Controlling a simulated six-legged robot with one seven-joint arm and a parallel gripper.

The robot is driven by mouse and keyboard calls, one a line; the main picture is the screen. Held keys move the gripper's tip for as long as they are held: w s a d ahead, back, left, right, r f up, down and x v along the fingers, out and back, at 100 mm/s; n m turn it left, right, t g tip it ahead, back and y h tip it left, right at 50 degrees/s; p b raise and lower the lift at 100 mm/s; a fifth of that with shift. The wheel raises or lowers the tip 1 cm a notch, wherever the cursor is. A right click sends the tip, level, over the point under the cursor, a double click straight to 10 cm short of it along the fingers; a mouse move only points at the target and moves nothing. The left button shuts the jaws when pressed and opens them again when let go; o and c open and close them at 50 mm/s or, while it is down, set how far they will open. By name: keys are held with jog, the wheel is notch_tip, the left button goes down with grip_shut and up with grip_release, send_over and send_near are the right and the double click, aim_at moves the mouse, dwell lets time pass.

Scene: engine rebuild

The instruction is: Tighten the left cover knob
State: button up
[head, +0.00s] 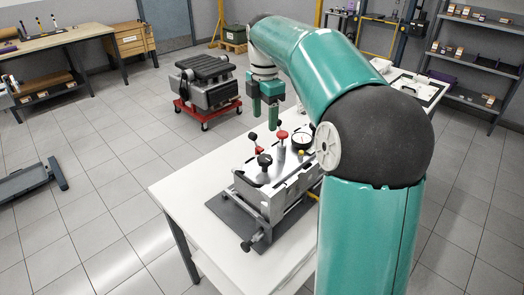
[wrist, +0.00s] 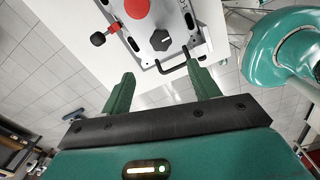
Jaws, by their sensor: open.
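The cover assembly is a silver block (head: 268,192) with a light top plate, standing on a dark mat on a white table. A black fluted knob (head: 264,160) sits on its near left top, and a red knob (head: 282,135) stands farther back. My gripper (head: 264,112) is open and empty, hanging above and behind the block. In the wrist view, a black lobed knob (wrist: 160,40) lies beyond and between the spread fingertips (wrist: 160,70), apart from them. The red knob also shows there (wrist: 137,8), cut by the top edge. I cannot tell which knob is the left cover knob.
A black ball-ended lever (head: 253,137) and a round gauge (head: 303,140) rise from the block. A black bar handle (wrist: 175,65) lies near the right finger. The table's left part (head: 185,190) is clear. A red trolley (head: 207,108) stands behind on the floor.

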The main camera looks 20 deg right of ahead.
aim_at(265, 158)
notch_tip(265, 158, down, 13)
jog(key=shift+s+f, duration=0.1)
jog(key=shift+f, duration=0.1)
dwell(0.3)
jog(key=c, duration=1)
